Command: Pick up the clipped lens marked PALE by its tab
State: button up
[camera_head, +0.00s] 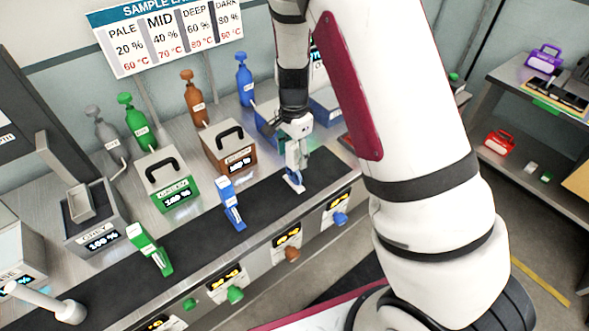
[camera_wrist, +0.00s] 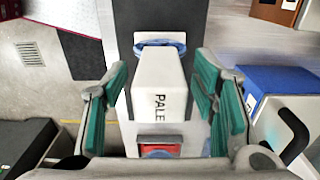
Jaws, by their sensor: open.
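The white tab marked PALE (camera_wrist: 158,92) stands between the two teal finger pads of my gripper (camera_wrist: 162,112) in the wrist view. A gap shows on each side of it, so the gripper is open around it and not closed on it. The lens itself is hard to make out.
A blue-and-white clipped piece (camera_head: 231,205) and a green-and-white one (camera_head: 150,249) stand along the dark strip (camera_head: 195,232). Behind are a green tank (camera_head: 166,186), a brown tank (camera_head: 229,150) and several bottles. A sample sign (camera_head: 165,35) hangs above.

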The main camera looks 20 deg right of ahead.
jog(key=shift+f, duration=1.2)
grip_shut()
jog(key=shift+r, duration=0.15)
